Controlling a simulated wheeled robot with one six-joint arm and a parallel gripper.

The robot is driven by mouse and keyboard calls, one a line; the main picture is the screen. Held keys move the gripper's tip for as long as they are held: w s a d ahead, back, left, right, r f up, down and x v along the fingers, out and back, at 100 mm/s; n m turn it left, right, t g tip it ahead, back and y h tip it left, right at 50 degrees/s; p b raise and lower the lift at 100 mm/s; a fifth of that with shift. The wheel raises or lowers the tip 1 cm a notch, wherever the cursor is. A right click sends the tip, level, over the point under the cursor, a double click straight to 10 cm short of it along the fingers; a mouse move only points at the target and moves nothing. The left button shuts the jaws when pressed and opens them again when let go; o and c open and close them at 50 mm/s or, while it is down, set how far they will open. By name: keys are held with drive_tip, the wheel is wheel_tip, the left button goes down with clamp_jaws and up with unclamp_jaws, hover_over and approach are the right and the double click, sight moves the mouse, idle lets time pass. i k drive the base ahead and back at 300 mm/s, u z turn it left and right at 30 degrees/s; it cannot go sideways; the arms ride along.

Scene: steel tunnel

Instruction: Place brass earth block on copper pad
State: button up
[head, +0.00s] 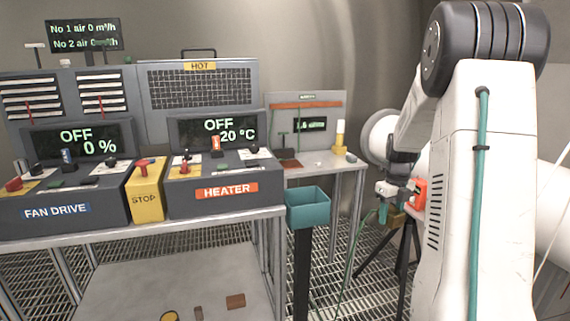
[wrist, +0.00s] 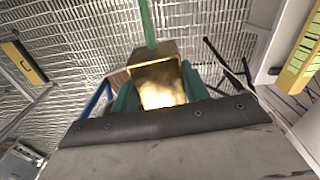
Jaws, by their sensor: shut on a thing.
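The brass block (wrist: 155,72) is held between the two teal fingers of my gripper (wrist: 160,88) in the wrist view, with a green cable (wrist: 148,25) running off from it. In the head view my gripper (head: 388,212) hangs to the right of the side table, and the brass block (head: 398,217) shows partly behind it, clear of any surface. A flat copper-coloured pad (head: 291,163) lies on the side table, left of my gripper and apart from it. No copper pad can be made out in the wrist view.
The side table (head: 318,160) also bears a yellow-and-white post (head: 340,136) and an upright panel (head: 306,112). A teal bin (head: 308,207) stands before it. The fan drive and heater consoles (head: 225,190) fill the left. A black tripod (head: 402,250) stands below my gripper.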

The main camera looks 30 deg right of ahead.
sight(290, 163)
drive_tip(key=i, duration=1.8)
